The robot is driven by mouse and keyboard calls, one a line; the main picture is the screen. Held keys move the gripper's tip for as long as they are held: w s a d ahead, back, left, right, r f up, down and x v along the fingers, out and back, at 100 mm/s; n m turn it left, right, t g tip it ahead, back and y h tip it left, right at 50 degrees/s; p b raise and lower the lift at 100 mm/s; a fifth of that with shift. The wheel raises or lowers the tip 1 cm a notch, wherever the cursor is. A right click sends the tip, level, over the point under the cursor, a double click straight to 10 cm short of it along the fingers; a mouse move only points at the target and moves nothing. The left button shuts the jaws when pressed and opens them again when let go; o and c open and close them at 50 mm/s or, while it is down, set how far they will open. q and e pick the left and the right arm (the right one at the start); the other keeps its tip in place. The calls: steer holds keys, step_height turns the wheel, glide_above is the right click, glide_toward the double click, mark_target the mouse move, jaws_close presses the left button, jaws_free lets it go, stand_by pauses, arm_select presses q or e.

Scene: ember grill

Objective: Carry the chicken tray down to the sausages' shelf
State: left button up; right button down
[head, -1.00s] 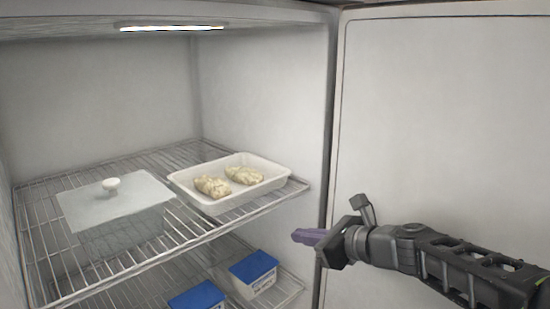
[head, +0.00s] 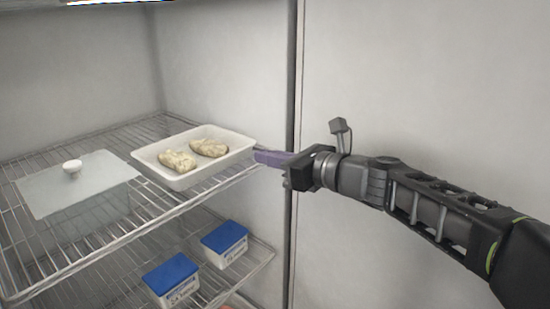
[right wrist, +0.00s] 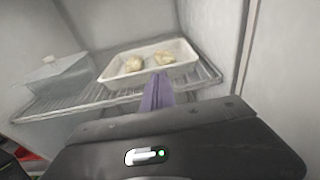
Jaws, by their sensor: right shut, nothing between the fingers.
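The white chicken tray (head: 178,182) sits on the upper wire shelf (head: 120,232) near its right end, with two pale chicken pieces (head: 208,148) in it. The tray also shows in the right wrist view (right wrist: 118,78). My right gripper (head: 262,156) has purple fingers, shut and empty, close to the tray's right end in the head view. In the right wrist view its fingers (right wrist: 158,88) point at the tray's near side; I cannot tell if they touch it. No sausages can be made out. My left gripper is not in view.
A clear box with a white-knobbed lid (head: 95,180) stands left of the tray on the same shelf. Two blue-lidded tubs (head: 172,272) (head: 224,240) stand on the shelf below. The cabinet's side wall and door (head: 420,80) bound the right.

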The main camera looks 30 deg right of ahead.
steer(key=x, duration=0.2)
steer(key=r+p+x, duration=0.1)
steer(key=x, duration=0.5)
steer(key=shift+w+a+r, duration=0.1)
steer(key=shift+w+r, duration=0.1)
steer(key=shift+f+b, duration=0.3)
steer(key=shift+f, duration=0.8)
steer(key=shift+s, duration=0.25)
glide_toward(232, 153)
steer(key=shift+w+a+f, duration=0.1)
steer(key=shift+w+f, duration=0.1)
steer(key=shift+f, duration=0.2)
steer(key=shift+s, duration=0.1)
